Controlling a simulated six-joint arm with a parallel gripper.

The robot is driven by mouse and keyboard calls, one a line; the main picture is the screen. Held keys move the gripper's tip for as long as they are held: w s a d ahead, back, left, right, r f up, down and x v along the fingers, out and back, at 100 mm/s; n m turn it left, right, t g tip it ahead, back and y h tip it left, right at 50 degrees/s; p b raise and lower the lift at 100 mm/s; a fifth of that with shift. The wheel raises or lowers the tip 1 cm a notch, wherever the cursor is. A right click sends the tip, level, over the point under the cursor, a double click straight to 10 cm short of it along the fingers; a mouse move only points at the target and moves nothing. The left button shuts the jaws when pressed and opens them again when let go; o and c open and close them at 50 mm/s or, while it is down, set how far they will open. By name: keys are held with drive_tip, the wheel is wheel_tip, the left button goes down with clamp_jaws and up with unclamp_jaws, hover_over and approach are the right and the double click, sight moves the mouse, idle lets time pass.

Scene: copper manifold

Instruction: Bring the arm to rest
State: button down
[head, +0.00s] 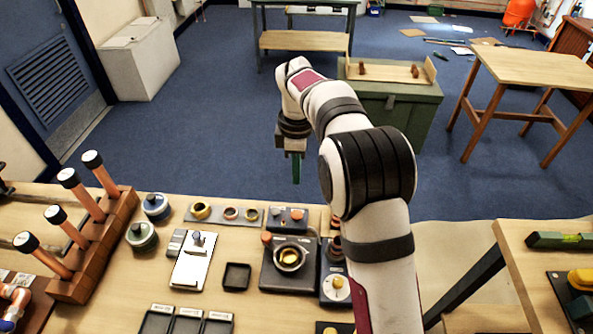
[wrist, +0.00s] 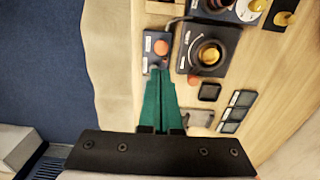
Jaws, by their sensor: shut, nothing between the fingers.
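My gripper (head: 297,168) is raised at the end of my outstretched arm, beyond the far edge of the wooden workbench (head: 70,218) in the head view. It points down with green fingers. In the wrist view my gripper (wrist: 160,72) shows its two green fingers together, with nothing between them. Its tips appear over a small box with an orange button (wrist: 160,47) in that view, apparently well above it.
A green cabinet (head: 412,112) stands behind my arm. Open blue floor lies beyond the bench.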

drive_tip(key=s+d+r+m, duration=0.6)
drive_tip(key=s+r+m, duration=0.1)
drive_tip(key=s, duration=0.3)
drive_tip(key=s+d+f+m+y, duration=0.1)
drive_tip(key=s+d+m, duration=0.1)
drive_tip(key=s+m, duration=0.6)
drive_tip(key=s+d+f+m, duration=0.2)
drive_tip(key=s+m, duration=0.6)
drive_tip(key=s, duration=0.9)
drive_tip(key=shift+d+m+y, duration=0.3)
drive_tip(key=shift+d+y, duration=0.1)
drive_tip(key=shift+w+r, duration=0.1)
